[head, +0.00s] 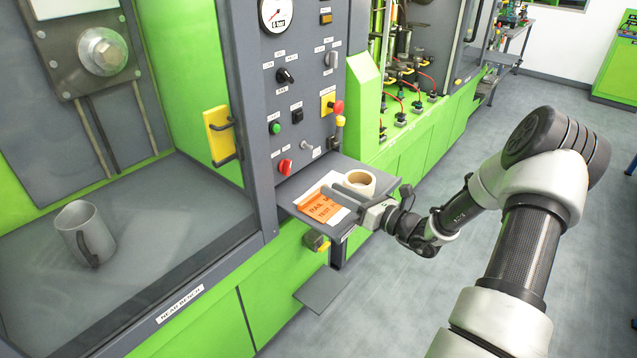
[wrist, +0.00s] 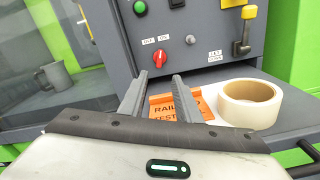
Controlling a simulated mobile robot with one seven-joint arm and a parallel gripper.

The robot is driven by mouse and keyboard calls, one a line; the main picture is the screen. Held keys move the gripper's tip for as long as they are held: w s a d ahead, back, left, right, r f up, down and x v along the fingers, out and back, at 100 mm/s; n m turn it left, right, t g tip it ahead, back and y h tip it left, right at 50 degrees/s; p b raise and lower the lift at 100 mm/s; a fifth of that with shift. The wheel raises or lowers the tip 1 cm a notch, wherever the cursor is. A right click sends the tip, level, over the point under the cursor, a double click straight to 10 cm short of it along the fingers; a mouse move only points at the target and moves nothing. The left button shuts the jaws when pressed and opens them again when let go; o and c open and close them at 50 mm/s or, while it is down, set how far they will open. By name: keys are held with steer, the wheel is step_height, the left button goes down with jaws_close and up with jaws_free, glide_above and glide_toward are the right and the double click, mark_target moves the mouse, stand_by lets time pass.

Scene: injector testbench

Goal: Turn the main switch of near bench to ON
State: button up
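The near bench carries a grey control panel (head: 300,110). Low on the panel is a red rotary knob (head: 285,167), which also shows in the wrist view (wrist: 158,60).
The shelf (head: 350,164) holds an orange note (head: 321,206) and a tape roll (head: 356,183). A black rotary knob (head: 285,76), green button (head: 275,128) and red-and-yellow control (head: 334,106) are on the panel. A mug (head: 83,233) stands inside the bench.

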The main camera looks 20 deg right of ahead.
steer(key=shift+v, duration=1.45)
steer(key=shift+a, duration=0.1)
